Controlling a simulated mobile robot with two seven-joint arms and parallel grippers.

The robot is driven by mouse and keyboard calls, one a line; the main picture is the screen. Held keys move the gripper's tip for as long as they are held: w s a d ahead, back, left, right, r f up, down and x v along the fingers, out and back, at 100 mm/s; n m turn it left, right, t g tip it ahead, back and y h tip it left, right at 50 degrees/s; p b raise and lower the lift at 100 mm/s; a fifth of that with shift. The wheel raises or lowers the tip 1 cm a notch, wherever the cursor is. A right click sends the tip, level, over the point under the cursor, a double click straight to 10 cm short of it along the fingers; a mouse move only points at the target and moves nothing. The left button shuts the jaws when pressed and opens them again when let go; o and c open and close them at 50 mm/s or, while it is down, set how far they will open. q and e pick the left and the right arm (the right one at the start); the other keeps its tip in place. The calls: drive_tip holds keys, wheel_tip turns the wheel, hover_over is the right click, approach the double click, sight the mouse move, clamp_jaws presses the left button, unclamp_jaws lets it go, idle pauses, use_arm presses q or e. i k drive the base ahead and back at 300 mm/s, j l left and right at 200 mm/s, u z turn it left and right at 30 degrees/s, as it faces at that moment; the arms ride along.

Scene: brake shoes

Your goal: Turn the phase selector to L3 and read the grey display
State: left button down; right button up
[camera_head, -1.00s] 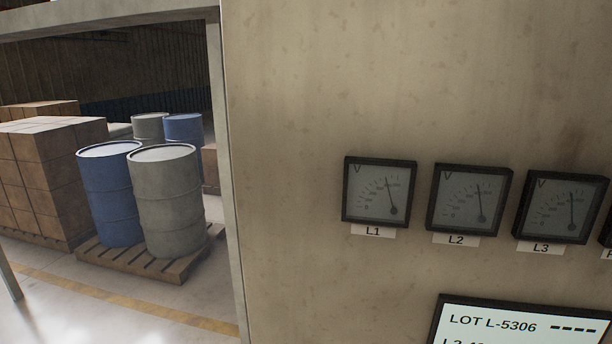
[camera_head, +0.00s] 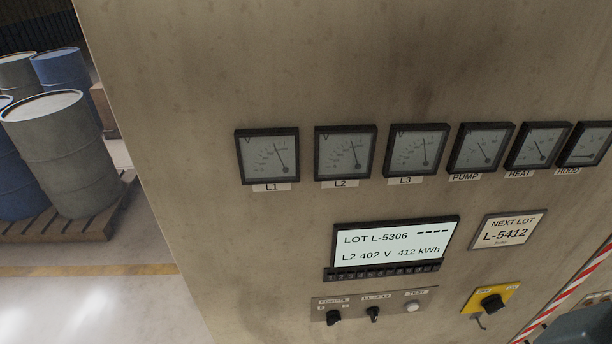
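The phase selector (camera_head: 373,314) is a small black knob under a plate that seems to read L1 L2 L3, on a grey strip low on the cabinet. Its exact pointing is too small to tell. The grey display (camera_head: 391,246) sits above it in a black frame. It reads "LOT L-5306 ----" and "L2 402 V 412 kWh". A dark grey shape (camera_head: 580,328) at the lower right corner may be part of my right arm; no fingertips show. Neither gripper is in view.
A black control knob (camera_head: 333,317) and a pale round button (camera_head: 412,306) flank the selector. A yellow-plated rotary switch (camera_head: 492,302) and a "NEXT LOT L-5412" card (camera_head: 507,230) are to the right. Several meters (camera_head: 345,155) run above. Drums (camera_head: 62,150) stand on a pallet at left.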

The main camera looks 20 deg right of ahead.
sight(374, 312)
drive_tip(key=k+z, duration=0.1)
drive_tip(key=z, duration=0.85)
drive_tip(key=i+j+z, duration=0.1)
drive_tip(key=j, duration=0.65)
drive_tip(key=i+z, duration=0.05)
